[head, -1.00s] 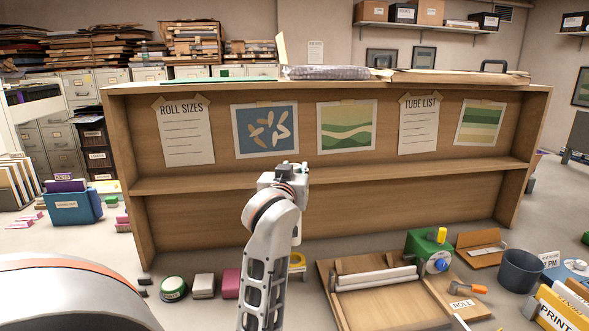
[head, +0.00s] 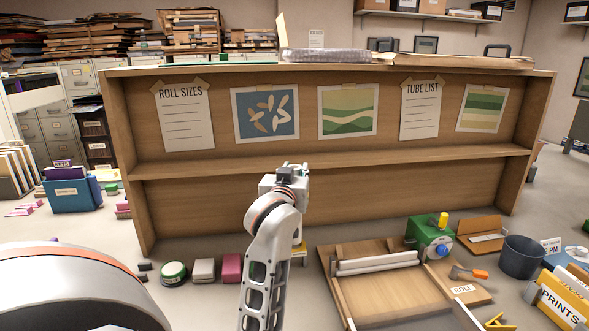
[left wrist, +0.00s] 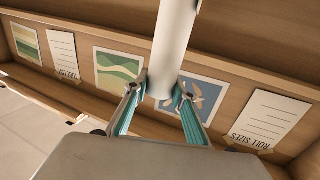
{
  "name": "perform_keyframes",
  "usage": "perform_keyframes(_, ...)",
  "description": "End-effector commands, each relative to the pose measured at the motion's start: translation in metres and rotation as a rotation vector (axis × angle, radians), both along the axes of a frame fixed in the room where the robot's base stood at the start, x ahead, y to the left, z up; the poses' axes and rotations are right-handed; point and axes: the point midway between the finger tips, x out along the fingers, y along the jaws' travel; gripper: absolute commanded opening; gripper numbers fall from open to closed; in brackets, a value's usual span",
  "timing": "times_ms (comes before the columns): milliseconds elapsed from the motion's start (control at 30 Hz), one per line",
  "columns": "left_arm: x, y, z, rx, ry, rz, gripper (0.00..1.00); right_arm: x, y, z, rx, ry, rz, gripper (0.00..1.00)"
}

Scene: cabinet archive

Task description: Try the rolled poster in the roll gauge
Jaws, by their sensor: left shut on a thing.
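The rolled poster, a plain white tube (left wrist: 174,45), is held in my left gripper (left wrist: 160,91), whose teal-lined fingers press on both sides near its end. In the head view my left gripper (head: 287,178) is in front of the wooden shelf unit; its fingers and the tube are hidden there. A wooden frame (head: 392,301) with a white roller or tube across its back and a "ROLL" label lies at lower right, apart from my gripper. It looks like the roll gauge, but I cannot be sure. My right gripper is out of view.
The shelf unit (head: 331,164) with pinned sheets stands across the back. A green machine (head: 430,233) and a dark bin (head: 521,257) are right of the frame. A green tape roll (head: 173,274) and a pink block (head: 231,268) lie left of my arm. Floor between them and the shelf is clear.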

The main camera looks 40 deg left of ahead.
Motion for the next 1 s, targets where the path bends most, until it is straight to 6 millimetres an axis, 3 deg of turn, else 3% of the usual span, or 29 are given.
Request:
perform_keyframes(467, 0.000, 0.000, 0.000, 0.001, -0.001, 0.000, 0.00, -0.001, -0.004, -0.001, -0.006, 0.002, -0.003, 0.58)
perform_keyframes(1000, 0.000, 0.000, -0.016, -0.005, 0.005, 0.000, 0.00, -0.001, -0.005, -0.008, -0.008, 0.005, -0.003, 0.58)
